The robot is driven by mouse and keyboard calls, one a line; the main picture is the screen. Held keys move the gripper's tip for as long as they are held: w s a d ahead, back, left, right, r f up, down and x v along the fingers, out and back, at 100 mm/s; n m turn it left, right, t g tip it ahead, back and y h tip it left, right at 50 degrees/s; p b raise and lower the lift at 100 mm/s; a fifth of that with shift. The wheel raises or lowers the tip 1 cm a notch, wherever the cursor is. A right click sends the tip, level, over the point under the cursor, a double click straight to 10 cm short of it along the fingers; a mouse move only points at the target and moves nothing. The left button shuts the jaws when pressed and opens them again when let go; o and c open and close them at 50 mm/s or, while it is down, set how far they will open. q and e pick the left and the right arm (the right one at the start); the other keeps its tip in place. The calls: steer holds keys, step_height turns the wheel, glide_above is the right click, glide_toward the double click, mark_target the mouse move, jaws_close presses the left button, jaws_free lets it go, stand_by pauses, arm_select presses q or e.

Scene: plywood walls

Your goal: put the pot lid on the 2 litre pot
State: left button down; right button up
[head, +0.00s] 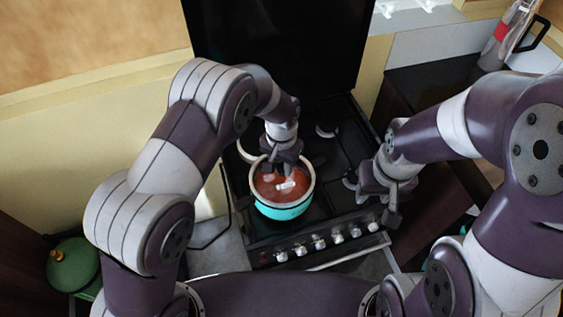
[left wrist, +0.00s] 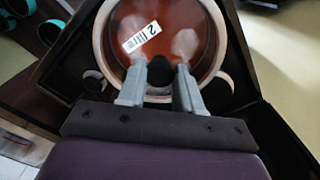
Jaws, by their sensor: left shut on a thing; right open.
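The 2 litre pot (head: 283,211) is turquoise and stands on the stove. A "2 litre" label shows on the reddish-brown surface inside its pale rim; this label also shows in the left wrist view (left wrist: 142,37). My left gripper (head: 286,164) is over the far part of the pot, its fingers pointing down. In the left wrist view its fingertips (left wrist: 160,66) overlap the brown round. I cannot tell whether the lid touches the pot. My right gripper (head: 378,190) is open, right of the pot.
The black stove (head: 340,165) has bare burner room behind and right of the pot, and several knobs (head: 319,243) along its front. A tall black panel (head: 280,45) rises behind. A green lidded pot (head: 75,266) stands at lower left.

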arm_select(q)
steer(key=shift+s+f, duration=0.1)
steer(key=shift+f, duration=0.25)
steer(key=c, duration=0.7)
jaws_free()
step_height(320, 180, up, 9)
steer(key=b, duration=0.3)
steer(key=shift+f+b, duration=0.2)
steer(key=shift+b, duration=0.15)
step_height(320, 180, up, 4)
steer(key=shift+r+p, duration=0.1)
steer(key=shift+p, duration=0.55)
